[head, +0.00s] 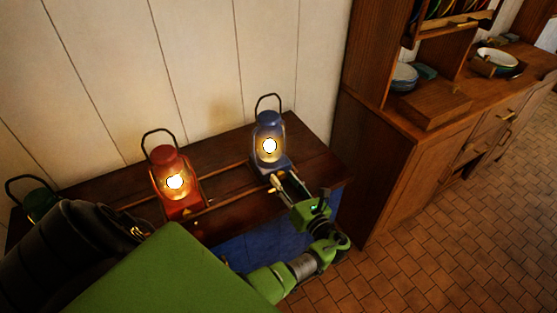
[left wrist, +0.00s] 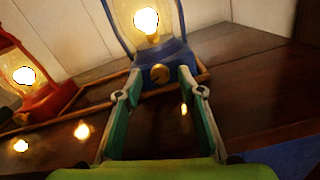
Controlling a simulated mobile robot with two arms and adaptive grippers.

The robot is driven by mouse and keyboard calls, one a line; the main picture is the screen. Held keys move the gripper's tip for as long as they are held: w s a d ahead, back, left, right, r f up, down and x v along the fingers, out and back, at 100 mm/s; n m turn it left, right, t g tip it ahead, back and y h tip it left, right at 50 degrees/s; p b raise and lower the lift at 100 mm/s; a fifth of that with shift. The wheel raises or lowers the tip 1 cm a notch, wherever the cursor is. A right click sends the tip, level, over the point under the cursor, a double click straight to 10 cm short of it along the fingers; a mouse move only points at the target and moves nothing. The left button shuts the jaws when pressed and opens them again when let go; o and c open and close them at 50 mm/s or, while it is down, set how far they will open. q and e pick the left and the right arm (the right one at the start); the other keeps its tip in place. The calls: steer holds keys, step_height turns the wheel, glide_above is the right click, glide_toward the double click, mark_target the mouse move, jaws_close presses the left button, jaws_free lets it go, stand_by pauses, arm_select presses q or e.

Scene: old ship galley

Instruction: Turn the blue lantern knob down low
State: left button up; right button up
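The blue lantern (head: 268,130) stands upright and lit on the dark wooden top (head: 240,150). Its lower body also shows in the left wrist view (left wrist: 160,55), with a round brass knob (left wrist: 159,74) on the front. My left gripper (head: 282,180) is at the front of the lantern's base. In the left wrist view, its fingers (left wrist: 161,75) are apart, one on each side of the knob. A gap shows between them and the knob; whether either touches the lantern is unclear. In the head view the knob cannot be made out. My right gripper is not in view.
A lit red lantern (head: 168,160) stands to the left, and a green lantern (head: 40,203) is partly hidden at the far left. Thin wooden rails run along the top. A wooden cabinet (head: 385,150) with dishes stands right. The tiled floor (head: 455,225) is clear.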

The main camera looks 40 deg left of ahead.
arm_select(q)
steer(key=shift+d, duration=0.1)
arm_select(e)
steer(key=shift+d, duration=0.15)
arm_select(q)
jaws_close()
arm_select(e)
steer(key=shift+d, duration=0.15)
arm_select(q)
steer(key=shift+n, duration=0.3)
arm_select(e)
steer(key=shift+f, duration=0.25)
arm_select(q)
steer(key=shift+n+b, duration=0.6)
steer(key=shift+n, duration=0.3)
steer(key=n+b, duration=0.1)
steer(key=n, duration=0.1)
steer(key=shift+n, duration=0.4)
steer(key=shift+n+b, duration=0.55)
steer(key=shift+n, duration=0.25)
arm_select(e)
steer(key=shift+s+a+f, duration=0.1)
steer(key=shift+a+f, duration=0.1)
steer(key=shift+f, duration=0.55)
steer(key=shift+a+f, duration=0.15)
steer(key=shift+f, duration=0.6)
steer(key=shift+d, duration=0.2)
